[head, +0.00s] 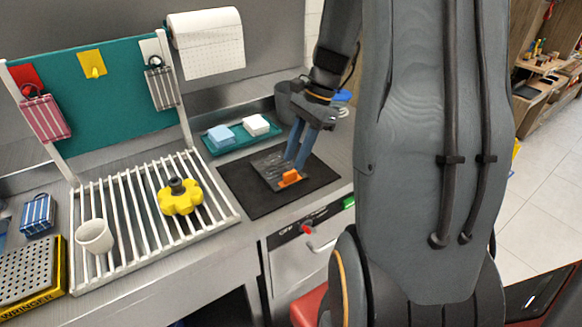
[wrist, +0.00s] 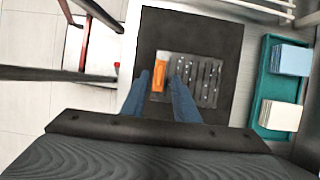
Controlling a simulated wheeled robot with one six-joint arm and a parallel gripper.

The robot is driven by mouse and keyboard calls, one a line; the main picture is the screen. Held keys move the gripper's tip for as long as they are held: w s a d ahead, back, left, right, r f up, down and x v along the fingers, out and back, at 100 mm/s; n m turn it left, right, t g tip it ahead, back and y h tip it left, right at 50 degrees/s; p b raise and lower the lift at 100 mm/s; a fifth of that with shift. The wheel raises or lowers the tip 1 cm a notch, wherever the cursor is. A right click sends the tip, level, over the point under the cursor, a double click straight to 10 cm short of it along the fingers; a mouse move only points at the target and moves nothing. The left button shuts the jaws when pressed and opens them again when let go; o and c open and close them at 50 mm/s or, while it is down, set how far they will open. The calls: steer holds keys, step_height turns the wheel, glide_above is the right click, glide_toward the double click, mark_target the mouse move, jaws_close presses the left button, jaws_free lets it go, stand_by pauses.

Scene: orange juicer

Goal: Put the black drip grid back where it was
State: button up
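The black drip grid (head: 270,165) is a dark slotted plate with an orange tab (head: 289,178) at its near end. It appears to lie flat on a black mat (head: 245,198) on the steel counter. In the wrist view the grid (wrist: 208,82) lies right of the orange tab (wrist: 159,75). My gripper (head: 297,165) points down over the tab end with its blue fingers apart. In the wrist view the fingertips (wrist: 158,80) stand on either side of the tab with gaps. I cannot tell how far above the mat they are.
A teal tray (head: 238,140) with a blue and a white block stands behind the mat. A grey container (head: 284,102) is behind my gripper.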

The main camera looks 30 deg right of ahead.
steer(key=b+v, duration=0.2)
steer(key=v, duration=0.6)
steer(key=s+a+f+n+h, duration=0.1)
steer(key=s+a+f+n, duration=0.1)
steer(key=a+n, duration=0.3)
steer(key=s+a+f+n+t+h, duration=0.1)
steer(key=s+a+f+n+h, duration=0.1)
steer(key=a+n, duration=0.4)
steer(key=s+a+f+n+h, duration=0.1)
steer(key=s+a+f+n, duration=0.2)
steer(key=a+f+n, duration=0.2)
steer(key=shift+s+a+n+h, duration=0.3)
steer(key=shift+s+a+n, duration=0.05)
steer(key=shift+a+n, duration=0.4)
steer(key=shift+a+f, duration=0.1)
steer(key=shift+a, duration=0.05)
